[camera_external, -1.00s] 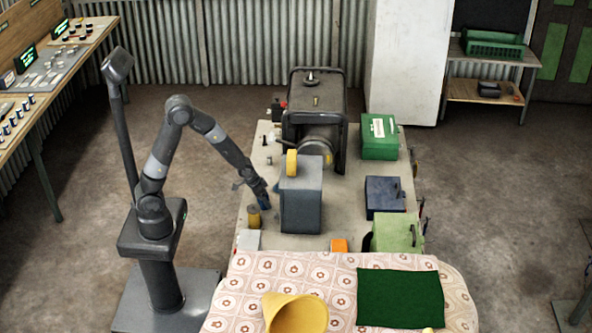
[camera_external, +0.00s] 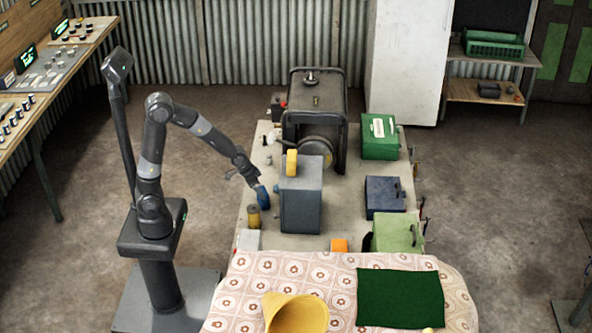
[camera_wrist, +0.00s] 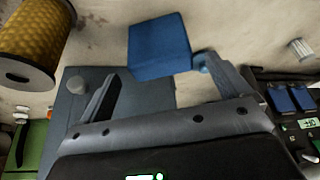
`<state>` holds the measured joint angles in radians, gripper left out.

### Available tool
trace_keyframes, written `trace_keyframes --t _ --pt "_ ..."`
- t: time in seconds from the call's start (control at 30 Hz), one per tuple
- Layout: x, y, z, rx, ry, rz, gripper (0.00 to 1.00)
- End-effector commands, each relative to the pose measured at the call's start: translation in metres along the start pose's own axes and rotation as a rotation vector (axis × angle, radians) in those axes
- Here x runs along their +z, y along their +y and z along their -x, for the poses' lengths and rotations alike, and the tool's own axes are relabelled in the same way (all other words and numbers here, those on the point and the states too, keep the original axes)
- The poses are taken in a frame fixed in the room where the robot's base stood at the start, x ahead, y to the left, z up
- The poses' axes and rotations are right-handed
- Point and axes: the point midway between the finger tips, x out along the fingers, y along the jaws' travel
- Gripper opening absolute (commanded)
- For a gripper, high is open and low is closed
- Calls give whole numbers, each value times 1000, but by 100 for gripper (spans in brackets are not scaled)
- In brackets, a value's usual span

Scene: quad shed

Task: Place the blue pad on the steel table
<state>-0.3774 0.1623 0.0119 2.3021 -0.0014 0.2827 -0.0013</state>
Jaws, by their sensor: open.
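The blue pad is a small blue block (camera_external: 263,198) on the left part of the pale table (camera_external: 341,218), between a yellow spool and a grey box. In the wrist view the blue pad (camera_wrist: 160,46) lies just beyond the fingertips, nearer the right finger. My gripper (camera_external: 252,180) is open, just above and left of the pad in the external view. I cannot tell whether a finger touches the pad.
The tall grey box (camera_external: 301,205) stands close to the right of the pad. The yellow spool (camera_external: 253,217) stands just in front of it. A dark generator (camera_external: 316,110) is behind. Green and blue boxes line the right side. A cloth-covered table (camera_external: 340,280) holds a yellow funnel (camera_external: 293,313).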

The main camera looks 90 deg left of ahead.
Motion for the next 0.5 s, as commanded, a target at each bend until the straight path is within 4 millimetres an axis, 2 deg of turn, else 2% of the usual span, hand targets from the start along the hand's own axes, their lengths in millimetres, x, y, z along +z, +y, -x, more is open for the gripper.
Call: trace_keyframes --t 0.03,0.23,0.5 --pt "-1 0 10 0 3 0 94" --pt "0 0 36 0 2 0 94" --pt "0 0 50 0 0 1 94"
